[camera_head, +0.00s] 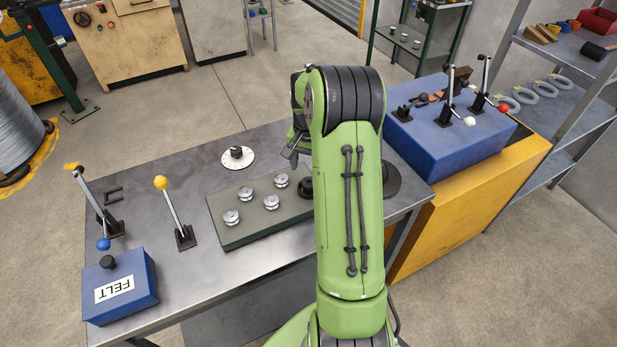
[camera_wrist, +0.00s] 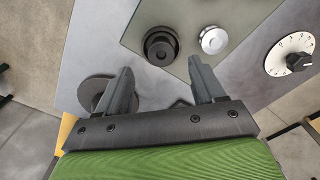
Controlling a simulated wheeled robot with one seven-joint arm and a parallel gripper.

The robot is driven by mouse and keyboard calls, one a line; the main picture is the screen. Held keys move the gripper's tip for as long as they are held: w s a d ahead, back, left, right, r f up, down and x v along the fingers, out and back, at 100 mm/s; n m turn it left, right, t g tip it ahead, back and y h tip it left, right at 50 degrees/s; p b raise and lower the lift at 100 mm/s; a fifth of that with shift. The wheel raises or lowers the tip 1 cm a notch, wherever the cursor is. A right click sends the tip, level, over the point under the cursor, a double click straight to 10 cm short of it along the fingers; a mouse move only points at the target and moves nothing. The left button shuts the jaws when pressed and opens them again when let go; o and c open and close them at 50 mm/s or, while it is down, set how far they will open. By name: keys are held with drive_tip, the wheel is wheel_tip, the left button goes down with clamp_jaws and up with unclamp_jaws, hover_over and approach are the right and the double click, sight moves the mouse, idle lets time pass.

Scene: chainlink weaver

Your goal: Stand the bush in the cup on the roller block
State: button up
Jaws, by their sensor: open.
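The roller block (camera_head: 262,230) is a flat grey-green slab on the steel bench, with several silver rollers (camera_head: 271,202) on it. A black round cup (camera_head: 306,187) sits at its right end, partly behind my arm. In the wrist view the cup (camera_wrist: 160,45) lies just beyond my fingertips, beside one silver roller (camera_wrist: 213,40). My gripper (camera_wrist: 160,66) is open, with nothing seen between its fingers. A dark round disc (camera_wrist: 97,92) lies left of the slab, partly behind the left finger. I cannot make out the bush for certain.
A white dial (camera_head: 237,158) with a black knob stands behind the slab. A blue lever box (camera_head: 450,130) stands at the right. Bare bench lies between the yellow-knobbed lever and the dial.

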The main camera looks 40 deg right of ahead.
drive_tip(key=s+a+r+n+t+h, duration=0.1)
drive_tip(key=s+a+r+n+t, duration=0.2)
drive_tip(key=a+r, duration=1.05)
drive_tip(key=s+a+r+n+t, duration=0.1)
drive_tip(key=s+a+n, duration=0.3)
drive_tip(key=s+a, duration=0.2)
drive_tip(key=s+a+r+n+t+y, duration=0.1)
drive_tip(key=s+a+n, duration=0.4)
drive_tip(key=s, duration=0.5)
drive_tip(key=shift+s+a+r+t, duration=0.3)
drive_tip(key=shift+a+r, duration=0.2)
drive_tip(key=shift+r, duration=0.25)
drive_tip(key=shift+r, duration=0.1)
